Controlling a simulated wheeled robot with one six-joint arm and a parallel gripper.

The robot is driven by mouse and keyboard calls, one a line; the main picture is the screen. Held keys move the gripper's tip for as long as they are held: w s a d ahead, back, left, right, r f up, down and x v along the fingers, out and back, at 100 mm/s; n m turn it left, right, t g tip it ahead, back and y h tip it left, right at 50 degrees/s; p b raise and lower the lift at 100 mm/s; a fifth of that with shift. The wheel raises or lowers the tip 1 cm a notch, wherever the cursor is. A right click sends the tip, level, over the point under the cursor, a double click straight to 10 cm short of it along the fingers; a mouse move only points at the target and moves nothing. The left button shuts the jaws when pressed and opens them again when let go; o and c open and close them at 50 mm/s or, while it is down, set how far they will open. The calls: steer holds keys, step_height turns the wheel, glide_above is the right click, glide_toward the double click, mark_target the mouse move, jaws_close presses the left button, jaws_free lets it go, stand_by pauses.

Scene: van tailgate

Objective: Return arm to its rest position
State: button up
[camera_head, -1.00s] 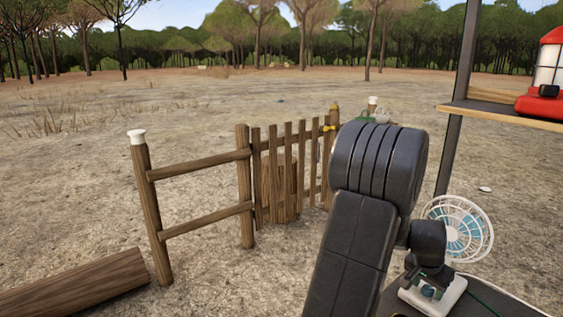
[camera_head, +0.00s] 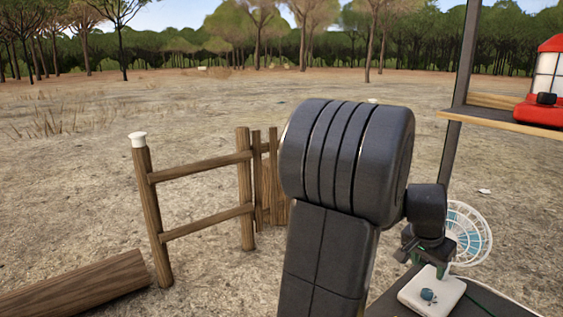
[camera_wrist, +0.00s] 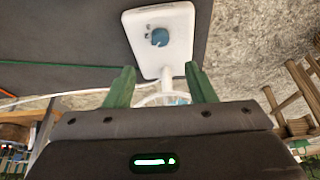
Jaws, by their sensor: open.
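My gripper (camera_wrist: 161,82) is open, its two green fingers spread with nothing held between them. In the wrist view a white fan base (camera_wrist: 177,55) with a blue knob (camera_wrist: 160,37) lies just beyond the fingertips, apart from them. In the head view my gripper (camera_head: 414,252) shows small and dark above the fan base (camera_head: 432,291), in front of the white fan (camera_head: 470,236). My arm is folded, with its large dark joint up in the middle of the view.
The fan stands on a dark surface (camera_head: 385,303) at lower right with a green cable. A shelf (camera_head: 500,122) with a red lantern (camera_head: 545,85) and a post (camera_head: 455,120) stand at right. A wooden fence (camera_head: 200,221) and a log (camera_head: 75,288) are at left on open ground.

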mark_target(428, 292)
steer(key=b+x, duration=0.1)
steer(key=x, duration=1.1)
steer(key=shift+f, duration=0.2)
steer(key=shift+w+d+r+p, duration=0.1)
steer(key=shift+p, duration=0.25)
steer(key=shift+n+t+y+p, duration=0.3)
steer(key=shift+n+y+p, duration=0.35)
steer(key=shift+n, duration=0.95)
steer(key=shift+s+d+n+t+y+b, duration=0.15)
steer(key=shift+n+y, duration=0.15)
steer(key=shift+n, duration=0.75)
steer(key=shift+s+d+n+t+y+b, duration=0.1)
steer(key=shift+n+t+y, duration=0.2)
steer(key=shift+n, duration=0.7)
steer(key=shift+d+n+t+y+b, duration=0.1)
steer(key=shift+n+y, duration=0.25)
steer(key=shift+n, duration=0.7)
steer(key=p+v, duration=0.1)
steer(key=v, duration=1.1)
steer(key=shift+s, duration=0.15)
